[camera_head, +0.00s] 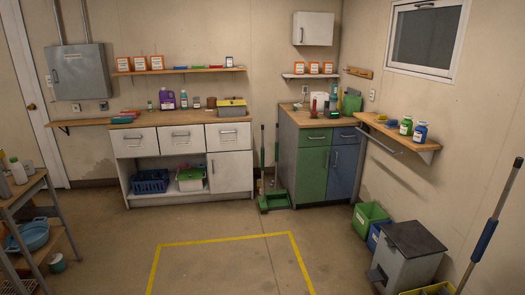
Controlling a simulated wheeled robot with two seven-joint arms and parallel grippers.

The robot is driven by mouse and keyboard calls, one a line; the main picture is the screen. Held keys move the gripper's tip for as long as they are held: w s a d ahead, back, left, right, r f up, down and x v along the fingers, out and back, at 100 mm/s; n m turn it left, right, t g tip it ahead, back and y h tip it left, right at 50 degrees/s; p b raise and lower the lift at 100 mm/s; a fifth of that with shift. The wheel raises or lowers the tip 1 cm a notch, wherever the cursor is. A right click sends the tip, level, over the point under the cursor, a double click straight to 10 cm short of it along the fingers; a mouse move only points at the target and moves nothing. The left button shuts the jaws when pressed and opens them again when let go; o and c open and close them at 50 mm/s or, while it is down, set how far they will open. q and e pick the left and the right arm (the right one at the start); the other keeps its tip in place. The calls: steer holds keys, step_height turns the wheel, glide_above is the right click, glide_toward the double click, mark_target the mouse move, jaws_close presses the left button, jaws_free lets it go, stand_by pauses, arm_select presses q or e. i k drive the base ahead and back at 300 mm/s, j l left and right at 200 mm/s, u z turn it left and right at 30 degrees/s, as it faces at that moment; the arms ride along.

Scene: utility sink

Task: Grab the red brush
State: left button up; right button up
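I cannot single out a red brush with certainty; the red things here are small. A red upright item (313,108) stands on the wooden top of the green and blue cabinet (313,165) in the back corner. A flat reddish item (131,110) lies on the left counter. Neither of my grippers is in view.
White cabinets (185,150) line the back wall. A cart (35,205) stands at the left edge. A grey bin (405,255), a green bin (368,218) and a blue-gripped pole (485,240) are at the right. The floor inside the yellow line (222,241) is clear.

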mark_target(314, 113)
steer(key=i+z, duration=0.5)
steer(key=i, duration=2.3)
steer(key=i+u, duration=0.15)
steer(key=i, duration=0.75)
steer(key=i+l+u, duration=0.2)
steer(key=i, duration=0.7)
steer(key=i+l+u, duration=0.45)
steer(key=i, duration=0.15)
steer(key=i+l+u, duration=0.45)
steer(key=l, duration=0.25)
steer(key=i+j, duration=0.05)
steer(key=i, duration=0.05)
